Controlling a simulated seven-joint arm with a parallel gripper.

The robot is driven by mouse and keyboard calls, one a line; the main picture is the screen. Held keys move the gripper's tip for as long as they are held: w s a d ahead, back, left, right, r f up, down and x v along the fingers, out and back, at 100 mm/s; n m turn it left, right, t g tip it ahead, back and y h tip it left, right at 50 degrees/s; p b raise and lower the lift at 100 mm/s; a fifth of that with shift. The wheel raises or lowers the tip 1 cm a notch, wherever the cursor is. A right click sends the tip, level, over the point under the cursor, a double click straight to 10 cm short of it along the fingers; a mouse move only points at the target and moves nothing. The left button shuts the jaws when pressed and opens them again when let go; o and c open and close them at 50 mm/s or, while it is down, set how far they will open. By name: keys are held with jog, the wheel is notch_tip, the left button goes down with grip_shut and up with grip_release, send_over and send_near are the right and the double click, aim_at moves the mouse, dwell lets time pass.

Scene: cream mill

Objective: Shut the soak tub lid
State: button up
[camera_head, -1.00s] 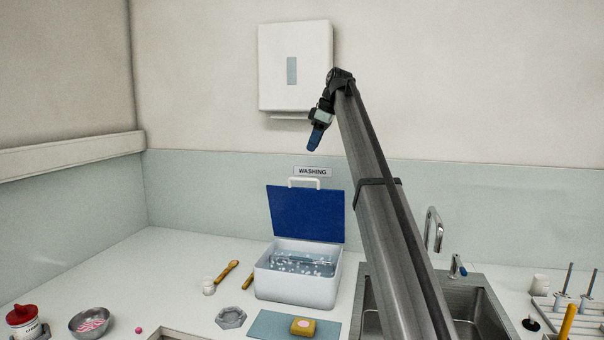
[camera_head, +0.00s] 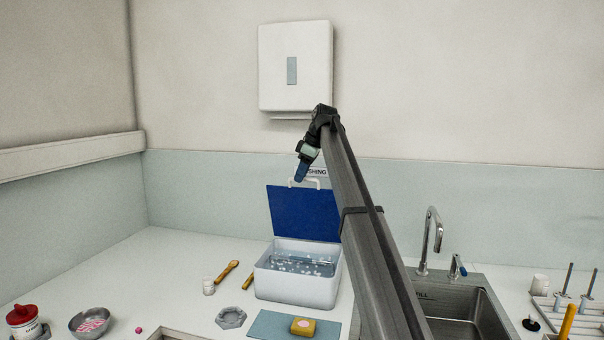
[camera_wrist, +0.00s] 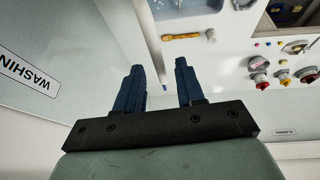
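The soak tub (camera_head: 297,289) is a white box holding water and suds on the counter. The tub shows only partly there, at the top edge.
A paper towel dispenser (camera_head: 296,66) hangs on the wall above. A sink with a tap (camera_head: 431,238) is to the right. A sponge (camera_head: 303,327) lies on a mat in front of the tub. A wooden brush (camera_head: 228,271) and a metal bowl (camera_head: 90,322) are to the left.

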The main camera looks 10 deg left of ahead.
jog(key=shift+c, duration=0.2)
grip_shut()
dwell(0.4)
